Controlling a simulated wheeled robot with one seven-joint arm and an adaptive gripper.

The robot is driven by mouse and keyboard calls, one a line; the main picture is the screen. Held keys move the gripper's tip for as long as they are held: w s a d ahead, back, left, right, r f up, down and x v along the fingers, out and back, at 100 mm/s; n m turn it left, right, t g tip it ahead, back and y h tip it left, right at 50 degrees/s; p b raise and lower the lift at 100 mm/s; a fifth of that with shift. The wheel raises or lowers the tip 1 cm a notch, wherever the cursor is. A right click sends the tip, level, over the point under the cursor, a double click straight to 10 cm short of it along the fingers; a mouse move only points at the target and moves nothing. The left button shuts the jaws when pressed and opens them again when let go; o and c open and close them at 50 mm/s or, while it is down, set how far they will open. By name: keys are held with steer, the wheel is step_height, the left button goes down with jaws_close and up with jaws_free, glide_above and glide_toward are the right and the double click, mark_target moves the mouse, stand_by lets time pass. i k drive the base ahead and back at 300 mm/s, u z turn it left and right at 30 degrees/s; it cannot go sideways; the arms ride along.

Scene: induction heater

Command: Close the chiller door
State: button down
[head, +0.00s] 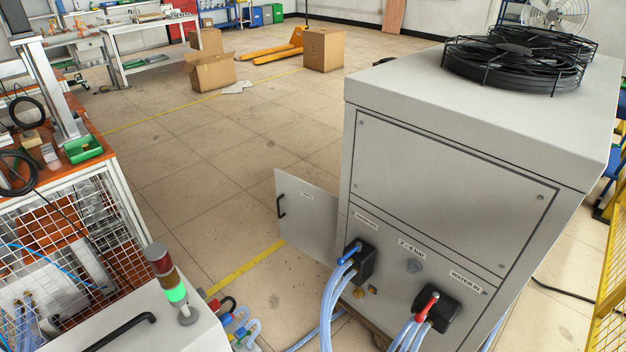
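The chiller (440,180) is a large light-grey cabinet at the right, with black round fan guards on top and blue hoses plugged into its near face. Its door (308,218) is a flat grey panel that stands open, sticking out to the left from the chiller's left edge. A black handle (281,206) sits near the door's free edge. The chiller's left side and the opening behind the door are hidden from this view. My gripper is not in view.
A grey cabinet (150,322) with a lit green signal lamp (177,293) stands front left. A caged workbench (60,230) is at the left. Hoses (338,290) hang in front of the chiller. The floor left of the door is clear; cardboard boxes (324,49) stand farther back.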

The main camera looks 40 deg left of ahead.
mark_target(308, 214)
steer(key=u, duration=1.2)
